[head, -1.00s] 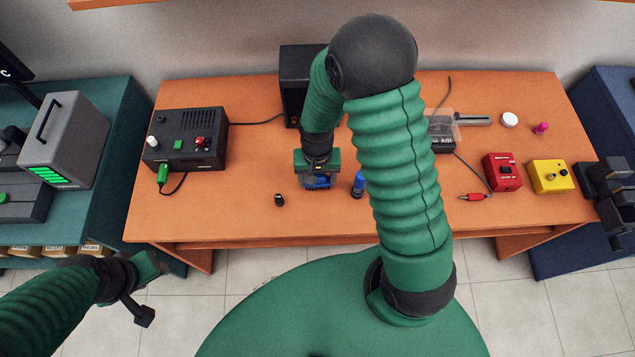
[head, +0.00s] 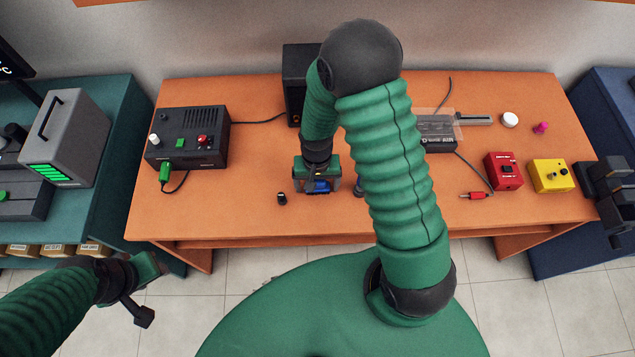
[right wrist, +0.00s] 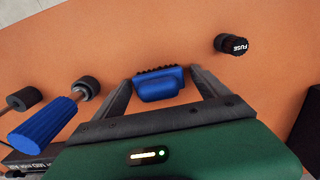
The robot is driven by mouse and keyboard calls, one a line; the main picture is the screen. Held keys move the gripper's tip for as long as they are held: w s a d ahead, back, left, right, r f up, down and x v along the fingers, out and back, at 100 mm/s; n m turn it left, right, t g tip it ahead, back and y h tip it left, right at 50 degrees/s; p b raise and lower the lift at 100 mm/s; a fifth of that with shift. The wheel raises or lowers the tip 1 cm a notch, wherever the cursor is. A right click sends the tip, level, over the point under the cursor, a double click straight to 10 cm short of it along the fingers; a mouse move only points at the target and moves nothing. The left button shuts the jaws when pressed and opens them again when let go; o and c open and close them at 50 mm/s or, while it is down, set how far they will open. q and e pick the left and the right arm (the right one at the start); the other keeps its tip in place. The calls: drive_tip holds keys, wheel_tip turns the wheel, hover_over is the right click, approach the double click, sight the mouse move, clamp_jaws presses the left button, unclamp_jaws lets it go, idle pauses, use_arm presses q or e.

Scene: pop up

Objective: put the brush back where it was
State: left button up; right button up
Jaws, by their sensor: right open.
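The blue brush (head: 318,187) with dark bristles is at the front middle of the orange table (head: 240,215), below my right gripper (head: 317,184). In the right wrist view the brush (right wrist: 158,87) sits between the two spread fingers of the right gripper (right wrist: 160,78), with a gap on each side. That gripper is open. I cannot tell whether the brush rests fully on the table. My left gripper (head: 142,285) is off the table's front left, with nothing visible in it; its jaws are not clear.
A small black fuse cap (head: 281,198) lies left of the brush. A blue-handled tool (right wrist: 42,127) stands close on the other side, mostly hidden by my arm in the head view. A black control box (head: 187,137) is left; red (head: 503,171) and yellow (head: 550,175) boxes are right.

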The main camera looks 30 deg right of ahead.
wheel_tip(320, 180, up, 12)
drive_tip(key=shift+d+f+p, duration=0.1)
drive_tip(key=shift+d+p, duration=0.05)
drive_tip(key=shift+p, duration=0.5)
drive_tip(key=s+a+r+n+t, duration=0.2)
drive_tip(key=s+a+r+n, duration=0.2)
drive_tip(key=r+n, duration=0.1)
drive_tip(key=shift+s+a+n+t, duration=0.3)
drive_tip(key=shift+n, duration=0.4)
